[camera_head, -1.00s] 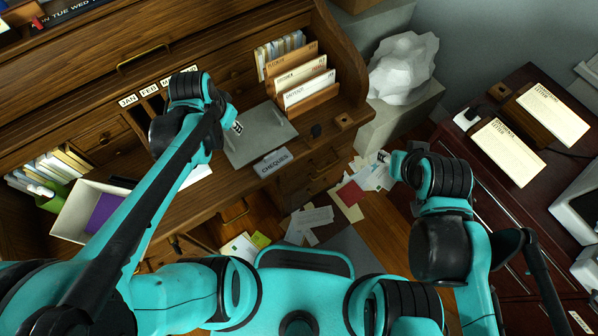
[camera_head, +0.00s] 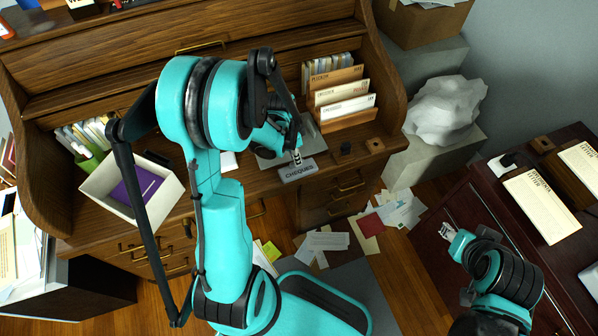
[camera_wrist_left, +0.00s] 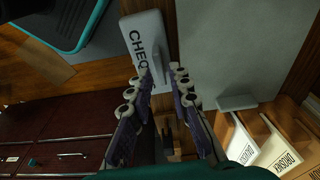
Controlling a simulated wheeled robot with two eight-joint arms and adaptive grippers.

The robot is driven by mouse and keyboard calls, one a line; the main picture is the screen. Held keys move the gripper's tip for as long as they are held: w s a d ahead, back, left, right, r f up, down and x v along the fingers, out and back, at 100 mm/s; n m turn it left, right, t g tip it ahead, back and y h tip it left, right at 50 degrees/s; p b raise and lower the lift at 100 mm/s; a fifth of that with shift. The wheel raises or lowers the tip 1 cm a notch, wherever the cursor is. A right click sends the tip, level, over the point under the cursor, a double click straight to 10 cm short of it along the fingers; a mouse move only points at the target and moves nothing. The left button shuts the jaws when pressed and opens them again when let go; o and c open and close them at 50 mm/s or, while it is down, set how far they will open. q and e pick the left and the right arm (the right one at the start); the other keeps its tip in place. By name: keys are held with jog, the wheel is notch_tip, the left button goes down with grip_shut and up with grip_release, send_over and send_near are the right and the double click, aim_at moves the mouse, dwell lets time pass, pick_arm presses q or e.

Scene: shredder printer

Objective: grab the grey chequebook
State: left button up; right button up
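In the left wrist view the two fingers (camera_wrist_left: 157,85) are apart, pointing at the tag (camera_wrist_left: 143,45), and the grey board (camera_wrist_left: 240,45) spreads to the right. I cannot tell whether the fingers touch it.
A letter rack (camera_head: 343,108) stands behind the chequebook on the right. A white box with a purple item (camera_head: 104,188) sits at the desk's left. Papers (camera_head: 400,210) lie on the floor, and a dark red cabinet (camera_head: 432,258) stands at right.

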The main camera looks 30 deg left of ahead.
aim_at(298, 168)
pick_arm(q)
notch_tip(298, 168, down, 3)
jog(key=shift+w+d+f+b, duration=0.1)
jog(key=shift+w+b, duration=0.05)
jog(key=shift+b, duration=0.35)
jog(key=shift+c, duration=0.3)
grip_shut()
jog(key=shift+r, duration=0.2)
